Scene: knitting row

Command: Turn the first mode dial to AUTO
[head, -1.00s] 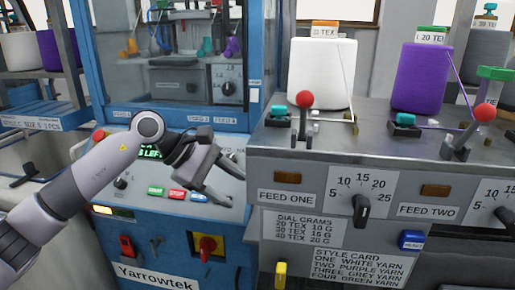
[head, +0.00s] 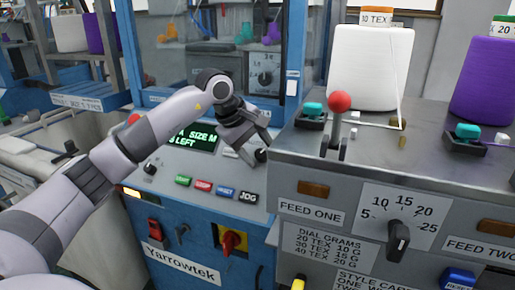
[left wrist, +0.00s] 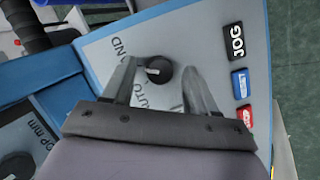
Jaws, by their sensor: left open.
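The mode dial (left wrist: 159,70) is a round black knob with a pale pointer mark on its left side in the left wrist view. Printed words, partly covered, read "AND" at its upper left and "AUTO" (left wrist: 150,102) below it. My left gripper (left wrist: 161,84) is open, with one finger on each side of the knob; I cannot tell whether either touches it. In the head view the left gripper (head: 252,155) is over the right end of the blue machine's panel, and the dial (head: 261,156) shows as a dark knob at its fingers. My right gripper is not in view.
Green, red, blue and black JOG (head: 248,197) buttons line the panel's front, close to the fingers. The grey feed unit (head: 310,170), with a red-balled lever (head: 340,103) and yarn cones, stands close on the right.

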